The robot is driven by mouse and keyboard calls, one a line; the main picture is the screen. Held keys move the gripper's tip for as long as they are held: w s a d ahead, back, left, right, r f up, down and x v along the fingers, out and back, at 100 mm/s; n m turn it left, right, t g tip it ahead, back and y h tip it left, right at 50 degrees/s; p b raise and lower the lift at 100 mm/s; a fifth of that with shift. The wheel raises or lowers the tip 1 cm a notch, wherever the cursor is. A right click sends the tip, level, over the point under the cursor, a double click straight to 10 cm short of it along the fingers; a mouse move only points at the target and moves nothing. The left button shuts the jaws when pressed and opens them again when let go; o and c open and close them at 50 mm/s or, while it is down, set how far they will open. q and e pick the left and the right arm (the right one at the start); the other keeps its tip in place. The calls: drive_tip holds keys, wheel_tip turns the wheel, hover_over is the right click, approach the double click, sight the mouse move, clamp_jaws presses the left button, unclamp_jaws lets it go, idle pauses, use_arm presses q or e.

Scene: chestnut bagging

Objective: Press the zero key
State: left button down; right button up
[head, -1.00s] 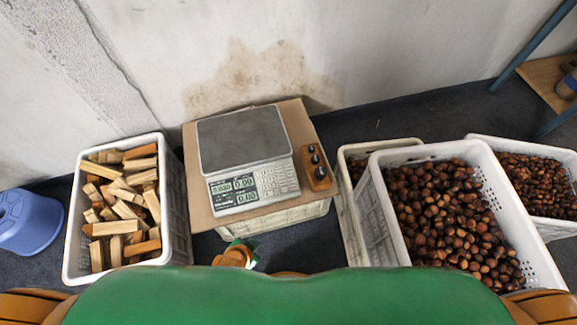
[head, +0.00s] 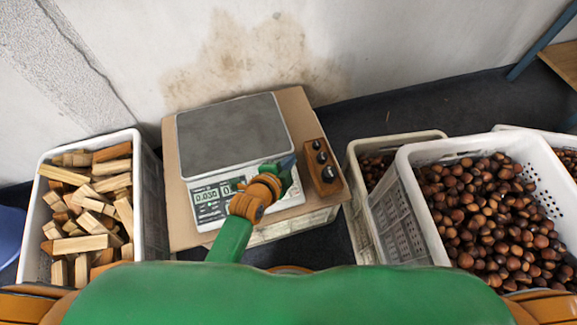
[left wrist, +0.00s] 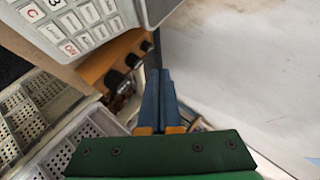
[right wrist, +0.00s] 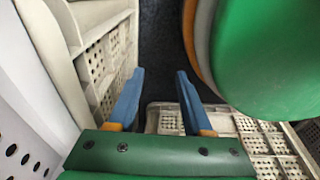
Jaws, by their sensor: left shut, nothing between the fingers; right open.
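The weighing scale (head: 232,128) stands on a cardboard sheet, its bare grey pan on top and its lit display facing me. In the head view my left gripper (head: 289,161) is over the right side of its front panel, and my arm hides most of the keypad. In the left wrist view the keypad (left wrist: 78,22) is at the upper left, with a red "C" and an "ON" key visible; I cannot make out the zero key. My left gripper (left wrist: 160,98) is shut and empty, apart from the keys. My right gripper (right wrist: 158,100) is open and empty.
A wooden block with black weights (head: 321,166) stands right of the scale, close to my left gripper. A crate of wood pieces (head: 146,180) is at left. A crate of chestnuts (head: 412,205) is at right. The wall is behind.

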use_arm(q)
drive_tip(key=shift+f, duration=0.1)
use_arm(e)
drive_tip(key=shift+f, duration=0.1)
use_arm(q)
drive_tip(key=f+b, duration=0.2)
drive_tip(key=b, duration=0.1)
drive_tip(key=w+f+b, duration=0.1)
drive_tip(key=f+b, duration=0.2)
drive_tip(key=w+f+b, duration=0.1)
drive_tip(key=f+b, duration=0.1)
drive_tip(key=b, duration=0.1)
drive_tip(key=shift+w+a+f+b, duration=0.15)
drive_tip(key=shift+a+f+b, duration=0.2)
drive_tip(key=shift+a+f, duration=0.05)
drive_tip(key=shift+w+f, duration=0.15)
drive_tip(key=shift+f, duration=0.1)
use_arm(e)
drive_tip(key=w+a+f, duration=0.2)
drive_tip(key=w+a, duration=0.2)
drive_tip(key=w, duration=0.4)
drive_tip(key=shift+w+a+f+y, duration=0.2)
drive_tip(key=shift+a+f+y, duration=0.05)
drive_tip(key=shift+f+y, duration=0.05)
use_arm(q)
drive_tip(key=shift+a, duration=0.1)
drive_tip(key=shift+w+f+b, duration=0.15)
drive_tip(key=shift+f+b, duration=0.25)
use_arm(e)
drive_tip(key=shift+f, duration=0.2)
